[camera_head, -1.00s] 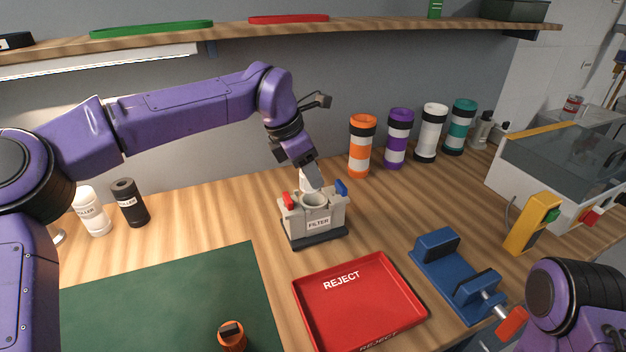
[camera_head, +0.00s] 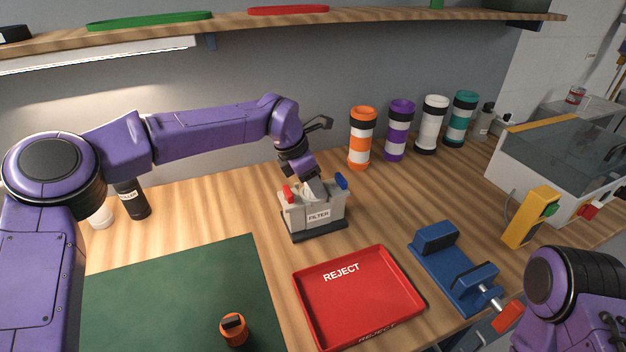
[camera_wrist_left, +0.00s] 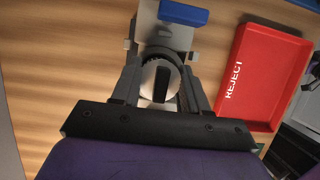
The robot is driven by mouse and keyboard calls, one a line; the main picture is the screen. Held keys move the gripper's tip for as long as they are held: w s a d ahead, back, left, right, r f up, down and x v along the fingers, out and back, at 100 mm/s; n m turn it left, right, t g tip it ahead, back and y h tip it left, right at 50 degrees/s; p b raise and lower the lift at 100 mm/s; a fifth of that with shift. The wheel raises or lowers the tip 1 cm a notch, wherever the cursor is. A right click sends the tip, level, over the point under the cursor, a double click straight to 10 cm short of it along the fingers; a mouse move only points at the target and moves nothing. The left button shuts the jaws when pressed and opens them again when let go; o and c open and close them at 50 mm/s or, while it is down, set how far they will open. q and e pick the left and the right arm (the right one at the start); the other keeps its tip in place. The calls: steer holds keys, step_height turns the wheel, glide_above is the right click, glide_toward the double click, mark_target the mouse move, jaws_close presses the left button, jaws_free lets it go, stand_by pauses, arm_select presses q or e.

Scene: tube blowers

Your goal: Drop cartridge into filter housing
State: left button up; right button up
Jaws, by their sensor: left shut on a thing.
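The grey filter housing (camera_head: 316,216), labelled FILTER, stands on the bench behind the red reject tray. It has a red clip (camera_head: 289,192) on its left and a blue clip (camera_head: 341,181) on its right. My left gripper (camera_head: 312,190) points down at the housing's round opening, its fingers low at the top. In the left wrist view my left gripper (camera_wrist_left: 161,85) is shut on the white cartridge (camera_wrist_left: 158,78), whose end shows between the fingers. The cartridge lines up with the opening; how deep it sits is hidden. My right gripper is out of view.
The red reject tray (camera_head: 318,328) is empty in front of the housing. A blue vise (camera_head: 455,268) stands right of it. A green mat (camera_head: 165,300) holds an orange-and-black part (camera_head: 233,329). Several striped tubes (camera_head: 362,138) stand at the back right.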

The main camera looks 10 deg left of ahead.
arm_select(q)
steer(key=shift+f, duration=0.25)
steer(key=o, duration=0.8)
steer(key=shift+s, duration=0.1)
steer(key=shift+c, duration=0.2)
steer(key=o, duration=0.3)
steer(key=shift+f, duration=0.25)
steer(key=v, duration=1.3)
steer(key=shift+w+d+r+b, duration=0.2)
steer(key=shift+w+r+b, duration=0.1)
steer(key=shift+r+b, duration=0.15)
